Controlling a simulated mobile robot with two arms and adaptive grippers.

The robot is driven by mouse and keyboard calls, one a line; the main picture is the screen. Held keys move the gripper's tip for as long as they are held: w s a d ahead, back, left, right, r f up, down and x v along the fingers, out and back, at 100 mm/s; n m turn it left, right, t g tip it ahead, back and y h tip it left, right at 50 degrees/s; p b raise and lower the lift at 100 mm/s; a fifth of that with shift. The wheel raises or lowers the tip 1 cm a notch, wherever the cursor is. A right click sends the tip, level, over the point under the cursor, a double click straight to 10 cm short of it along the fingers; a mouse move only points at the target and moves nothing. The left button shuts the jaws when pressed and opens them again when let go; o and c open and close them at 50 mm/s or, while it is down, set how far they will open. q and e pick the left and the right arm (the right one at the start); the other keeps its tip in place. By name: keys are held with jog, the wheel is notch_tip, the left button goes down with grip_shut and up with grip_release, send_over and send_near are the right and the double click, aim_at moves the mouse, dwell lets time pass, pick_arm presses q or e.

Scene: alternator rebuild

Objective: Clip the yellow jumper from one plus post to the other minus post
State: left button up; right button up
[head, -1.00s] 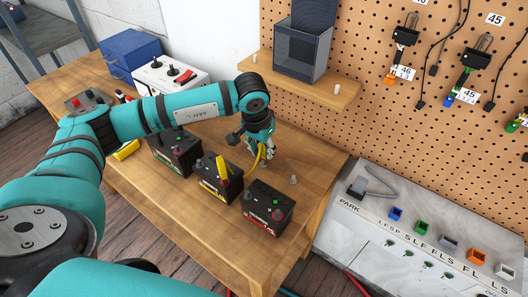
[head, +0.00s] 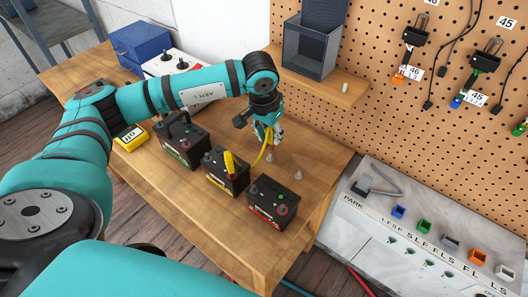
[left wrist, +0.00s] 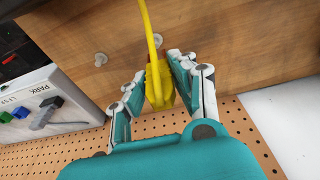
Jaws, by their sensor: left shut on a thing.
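Three black batteries stand in a row on the wooden bench: a green-label one (head: 182,142), a yellow-label one (head: 222,179) and a red-label one (head: 268,208). One yellow clamp (head: 229,163) of the jumper stands upright on the middle battery; I cannot tell which post it grips. Its yellow cable (head: 261,153) runs to my left gripper (head: 273,138). In the left wrist view my left gripper (left wrist: 158,92) is shut on the other yellow clamp (left wrist: 157,84), above the bench behind the batteries, apart from them. My right gripper is out of view.
Two metal studs (head: 298,175) stand on the bench behind the batteries. A yellow meter (head: 131,138) lies at the left. A grey bin (head: 310,47) sits on a shelf before the pegboard. A grey panel with coloured connectors (head: 425,226) is at right.

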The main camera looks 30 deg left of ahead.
pick_arm(q)
notch_tip(320, 180, up, 12)
jog(key=p, duration=0.6)
jog(key=shift+r, duration=0.25)
jog(key=s+f, duration=0.1)
jog(key=s, duration=0.1)
jog(key=b, duration=1)
send_over(254, 186)
notch_tip(254, 186, down, 4)
jog(key=shift+f, duration=0.1)
jog(key=shift+f+b, duration=0.45)
jog(key=shift+b, duration=0.05)
jog(key=shift+f+b, duration=1.2)
jog(key=shift+b, duration=0.3)
